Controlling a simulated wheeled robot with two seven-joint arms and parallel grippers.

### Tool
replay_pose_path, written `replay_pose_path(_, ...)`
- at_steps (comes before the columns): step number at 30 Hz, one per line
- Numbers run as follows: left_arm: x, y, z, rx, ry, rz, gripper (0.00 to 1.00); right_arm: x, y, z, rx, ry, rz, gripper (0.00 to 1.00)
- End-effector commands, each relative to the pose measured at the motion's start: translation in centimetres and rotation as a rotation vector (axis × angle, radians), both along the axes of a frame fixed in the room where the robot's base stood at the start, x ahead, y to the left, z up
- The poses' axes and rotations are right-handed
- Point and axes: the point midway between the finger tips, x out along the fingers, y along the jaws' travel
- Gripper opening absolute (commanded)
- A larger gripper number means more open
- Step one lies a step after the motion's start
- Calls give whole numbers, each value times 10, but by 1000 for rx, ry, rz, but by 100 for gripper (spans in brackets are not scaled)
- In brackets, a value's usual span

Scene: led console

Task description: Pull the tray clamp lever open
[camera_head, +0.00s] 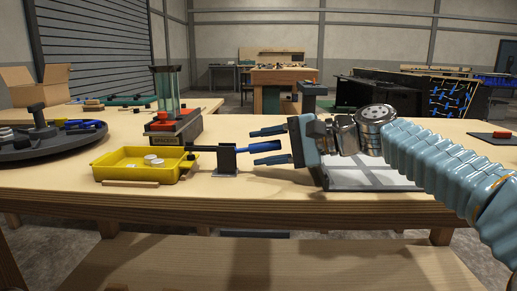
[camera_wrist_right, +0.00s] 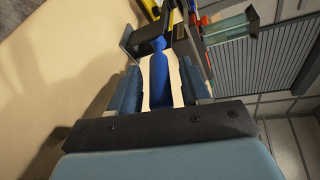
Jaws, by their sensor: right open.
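The yellow tray (camera_head: 112,172) sits on the wooden table, left of centre, with a few pale round pieces in it. Right of it stands a small black clamp bracket (camera_head: 227,161), with a dark rod reaching toward the tray. Its blue lever handle (camera_head: 262,146) points right, toward my right gripper (camera_head: 254,147). The right gripper is open, its two fingers on either side of the handle. In the wrist view, the blue handle (camera_wrist_right: 160,78) lies between the spread fingers (camera_wrist_right: 160,88), with gaps visible on both sides. My left gripper is not in view.
A spacer dispenser (camera_head: 176,122) with a clear tube stands behind the tray. A dark round turntable (camera_head: 45,143) with parts is at far left. A pale flat panel (camera_head: 365,178) lies beneath my right wrist. Bare tabletop lies in front of the bracket.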

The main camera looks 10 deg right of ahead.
Motion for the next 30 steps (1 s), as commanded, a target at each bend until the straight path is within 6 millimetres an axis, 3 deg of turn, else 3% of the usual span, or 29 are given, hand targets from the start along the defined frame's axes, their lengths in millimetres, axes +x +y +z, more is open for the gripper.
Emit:
replay_pose_path(5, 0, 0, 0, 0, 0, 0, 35, 7, 13, -3, 1, 1, 1, 47)
replay_pose_path(14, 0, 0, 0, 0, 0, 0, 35, 8, 14, -4, 1, -1, 0, 45)
replay_pose_path(23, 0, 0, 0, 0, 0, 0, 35, 8, 14, -4, 0, 0, 0, 0)
replay_pose_path(30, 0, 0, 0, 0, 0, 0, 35, 8, 13, -4, 0, 0, 0, 0)
